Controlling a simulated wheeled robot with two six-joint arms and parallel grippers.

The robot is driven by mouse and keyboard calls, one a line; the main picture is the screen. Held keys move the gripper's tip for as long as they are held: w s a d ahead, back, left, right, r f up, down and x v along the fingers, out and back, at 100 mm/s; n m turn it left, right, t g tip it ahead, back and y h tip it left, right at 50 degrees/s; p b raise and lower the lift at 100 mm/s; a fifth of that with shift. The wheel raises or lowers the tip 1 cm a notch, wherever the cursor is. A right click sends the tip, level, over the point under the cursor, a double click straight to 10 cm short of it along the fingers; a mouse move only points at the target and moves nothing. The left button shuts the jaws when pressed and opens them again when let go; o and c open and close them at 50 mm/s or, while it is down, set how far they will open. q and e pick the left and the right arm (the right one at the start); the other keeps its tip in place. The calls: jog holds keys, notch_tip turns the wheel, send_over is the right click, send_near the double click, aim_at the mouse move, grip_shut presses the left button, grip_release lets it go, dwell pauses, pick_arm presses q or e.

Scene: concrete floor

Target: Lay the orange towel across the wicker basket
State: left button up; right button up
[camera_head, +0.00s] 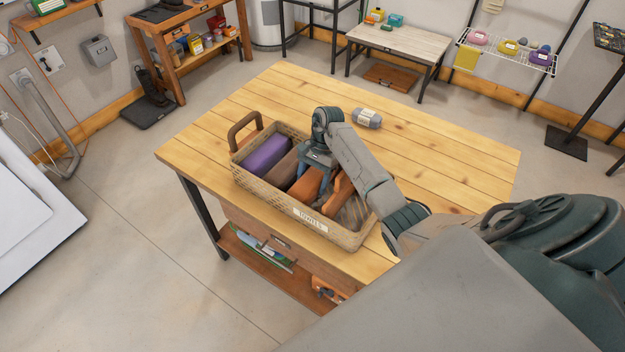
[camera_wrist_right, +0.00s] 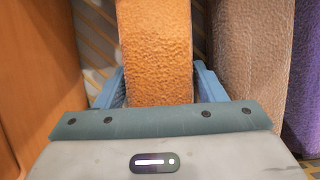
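The wicker basket (camera_head: 257,196) stands on the table, labelled on its front side. My right gripper (camera_head: 313,178) reaches down into the basket at the orange towel. In the right wrist view, its blue fingers lie close against both sides of the orange towel (camera_wrist_right: 155,55), with no clear gap. The towel still sits among the others. The fingertips' lower ends are hidden. My left gripper is not in view.
A purple towel (camera_head: 264,154) lies at the basket's left end, near a brown handle (camera_head: 243,130). A grey roll (camera_head: 367,118) lies behind the basket. The wooden table (camera_head: 450,150) is clear at the right.

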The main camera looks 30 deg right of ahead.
aim_at(314, 175)
jog(key=shift+r, duration=0.2)
jog(key=shift+d+r, duration=0.1)
jog(key=shift+r, duration=0.05)
jog(key=b+v, duration=0.2)
jog(key=v, duration=0.2)
jog(key=shift+w+d+r, duration=0.15)
jog(key=p+v, duration=0.4)
jog(key=v, duration=0.3)
jog(key=shift+r, duration=0.2)
jog(key=shift+f, duration=0.1)
